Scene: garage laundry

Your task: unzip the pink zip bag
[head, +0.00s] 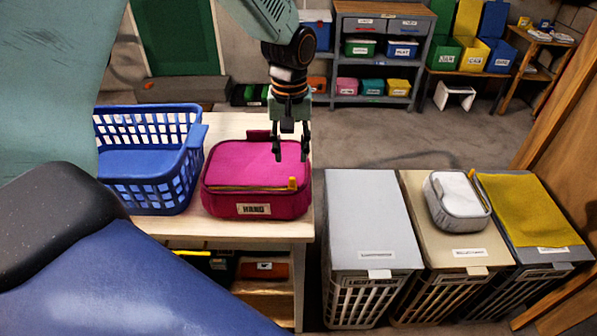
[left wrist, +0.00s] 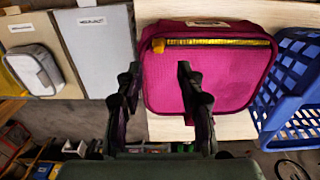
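The pink zip bag (head: 245,175) lies flat on a wooden table next to a blue basket. The lid looks closed. My left gripper (head: 291,156) points down above the bag's right part, fingers apart and empty. Its fingertips (left wrist: 157,72) also show in the left wrist view, apart from the tab. My right gripper is not in view.
The blue basket (head: 196,140) stands left of the bag. Lidded hampers (head: 370,215) stand right of the table (head: 225,229), past a gap; a grey zip case (head: 457,196) lies on one. Shelves (head: 378,60) stand at the back. The floor between is clear.

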